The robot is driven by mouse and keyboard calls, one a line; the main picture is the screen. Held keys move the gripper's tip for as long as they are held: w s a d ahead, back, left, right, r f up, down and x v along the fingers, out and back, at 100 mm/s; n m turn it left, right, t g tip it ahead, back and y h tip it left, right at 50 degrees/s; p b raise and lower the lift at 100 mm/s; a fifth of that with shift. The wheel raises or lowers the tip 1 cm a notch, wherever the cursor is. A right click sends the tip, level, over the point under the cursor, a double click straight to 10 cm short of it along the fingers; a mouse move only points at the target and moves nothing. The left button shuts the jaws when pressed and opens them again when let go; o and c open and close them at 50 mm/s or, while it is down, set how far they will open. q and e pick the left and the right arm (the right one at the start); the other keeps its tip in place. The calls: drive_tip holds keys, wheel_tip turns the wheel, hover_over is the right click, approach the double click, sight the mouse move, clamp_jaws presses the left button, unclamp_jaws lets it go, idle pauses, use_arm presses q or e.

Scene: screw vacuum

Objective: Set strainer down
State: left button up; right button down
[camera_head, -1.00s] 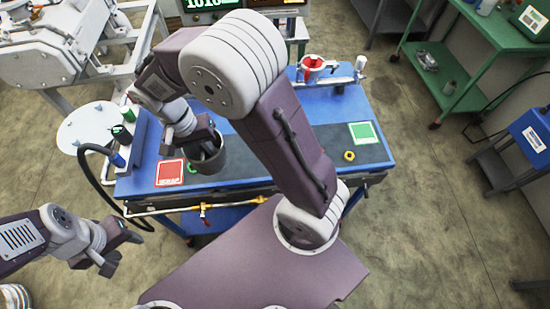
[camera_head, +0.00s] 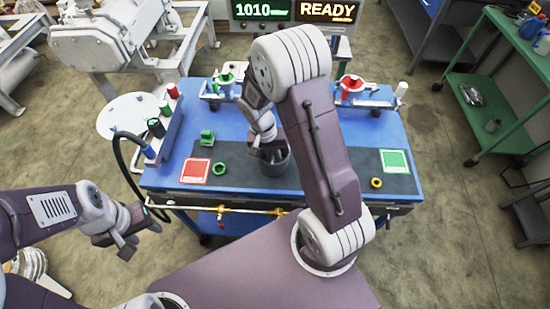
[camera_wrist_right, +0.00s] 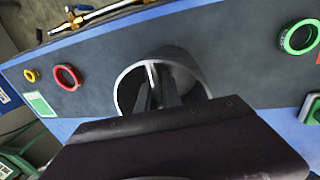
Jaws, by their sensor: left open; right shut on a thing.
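The strainer (camera_head: 276,162) is a dark grey, open-topped cup over the dark mat at the table's middle, upright or nearly so. It also shows in the right wrist view (camera_wrist_right: 196,72). My right gripper (camera_head: 270,146) is shut on it, with the fingers at its rim and inside its mouth. Whether its base touches the mat I cannot tell. My left gripper (camera_head: 128,240) is open and empty, off the table's front left corner.
A red card (camera_head: 196,171) and green ring (camera_head: 219,170) lie left of the strainer. A green card (camera_head: 395,161) and yellow ring (camera_head: 376,183) lie right. A red ring (camera_wrist_right: 67,77) shows in the wrist view. Valve fittings (camera_head: 352,86) stand at the back. Mat around the strainer is clear.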

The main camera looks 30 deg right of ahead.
drive_tip(key=shift+w+d+f, duration=0.1)
drive_tip(key=shift+f, duration=0.25)
drive_tip(key=c, duration=1.5)
unclamp_jaws()
wheel_tip(320, 180, up, 12)
drive_tip(key=w+a+p, duration=0.1)
drive_tip(key=a, duration=0.1)
drive_tip(key=s+a+f+n, duration=0.1)
drive_tip(key=s+n, duration=0.1)
drive_tip(key=s, duration=0.1)
drive_tip(key=s+a+f+n+t+y, duration=0.1)
drive_tip(key=s+n, duration=0.1)
drive_tip(key=s, duration=0.1)
drive_tip(key=s+a+f+n+t+y, duration=0.1)
drive_tip(key=s+n, duration=0.1)
drive_tip(key=shift+s+a, duration=0.15)
drive_tip(key=shift+s, duration=0.25)
drive_tip(key=shift+s, duration=0.1)
